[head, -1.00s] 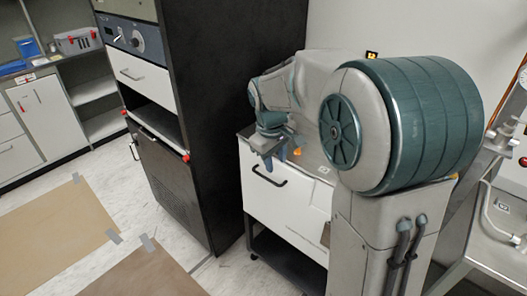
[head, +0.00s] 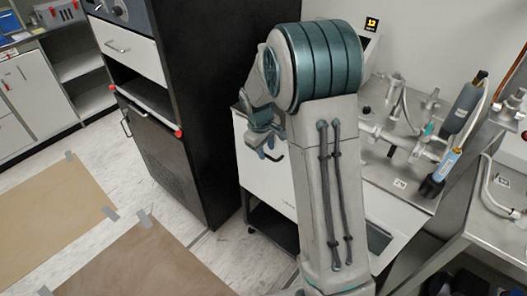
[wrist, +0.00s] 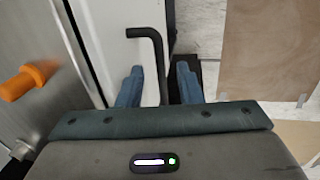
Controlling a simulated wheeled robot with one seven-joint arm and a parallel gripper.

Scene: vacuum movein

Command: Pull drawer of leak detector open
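The leak detector is a white cabinet with a steel top, and its white drawer front (head: 263,180) faces the floor area in the head view. Its black bar handle (wrist: 157,50) shows clearly in the wrist view; in the head view it is mostly hidden behind my gripper (head: 264,143). In the wrist view my gripper (wrist: 160,86) is open, its blue fingers on either side of the handle bar, with visible gaps to both. The drawer looks closed, though my arm covers much of the cabinet.
A tall black cabinet (head: 205,110) stands close on the left. Valves and pipes (head: 405,130) sit on the steel top at right. Brown sheets (head: 150,265) lie taped on the floor in front. An orange knob (wrist: 20,83) is at left in the wrist view.

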